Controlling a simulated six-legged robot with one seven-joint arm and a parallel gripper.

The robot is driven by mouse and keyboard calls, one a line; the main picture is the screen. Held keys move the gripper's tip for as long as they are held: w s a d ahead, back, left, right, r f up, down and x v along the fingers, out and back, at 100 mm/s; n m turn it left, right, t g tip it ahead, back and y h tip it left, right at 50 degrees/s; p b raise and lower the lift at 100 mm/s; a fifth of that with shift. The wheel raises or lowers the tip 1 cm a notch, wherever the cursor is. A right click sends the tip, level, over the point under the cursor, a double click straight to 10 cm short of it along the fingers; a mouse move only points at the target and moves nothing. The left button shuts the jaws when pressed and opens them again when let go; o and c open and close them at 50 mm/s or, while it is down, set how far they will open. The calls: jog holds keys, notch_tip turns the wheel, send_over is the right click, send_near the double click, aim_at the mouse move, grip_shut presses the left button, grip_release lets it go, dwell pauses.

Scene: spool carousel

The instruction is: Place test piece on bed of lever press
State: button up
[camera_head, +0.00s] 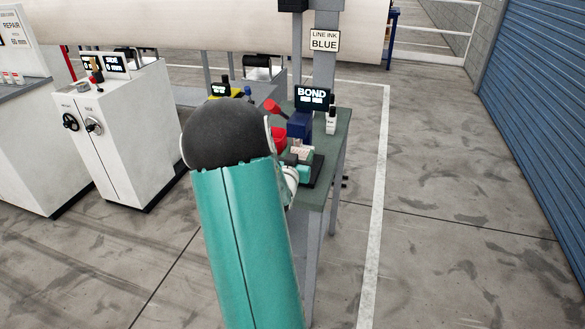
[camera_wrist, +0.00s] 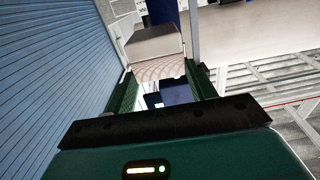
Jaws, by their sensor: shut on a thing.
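The test piece, a small block with a grey face and a pale brown ridged face (camera_wrist: 158,68), sits between the two green fingers of my gripper (camera_wrist: 160,78) in the wrist view. My gripper is shut on it. In the head view a small pale piece (camera_head: 300,152) shows at my gripper (camera_head: 299,160), in front of the lever press. The press has a dark blue body (camera_head: 300,125) and a red lever (camera_head: 276,108). Its bed is largely hidden by my arm and gripper; I cannot tell whether the piece touches it.
The press stands on a green-topped bench (camera_head: 335,158) with a BOND display (camera_head: 312,97) and a white bottle (camera_head: 331,121) behind. A red object (camera_head: 279,138) is partly hidden by my arm. White cabinets (camera_head: 130,140) stand left. The floor right is clear up to a blue shutter (camera_head: 545,90).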

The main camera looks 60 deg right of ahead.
jog(key=shift+w+a+f, duration=0.2)
jog(key=shift+w+f, duration=0.4)
jog(key=shift+f, duration=0.05)
jog(key=shift+w+a+f, duration=0.1)
jog(key=shift+w+f, duration=0.1)
jog(key=shift+f, duration=0.8)
jog(key=shift+w+f, duration=0.2)
jog(key=shift+f, duration=0.75)
jog(key=shift+f, duration=0.15)
jog(key=o, duration=1.1)
jog(key=a, duration=0.4)
jog(key=s+a, duration=0.1)
jog(key=a, duration=0.3)
jog(key=s+a, duration=0.1)
jog(key=a, duration=0.2)
jog(key=shift+a, duration=0.4)
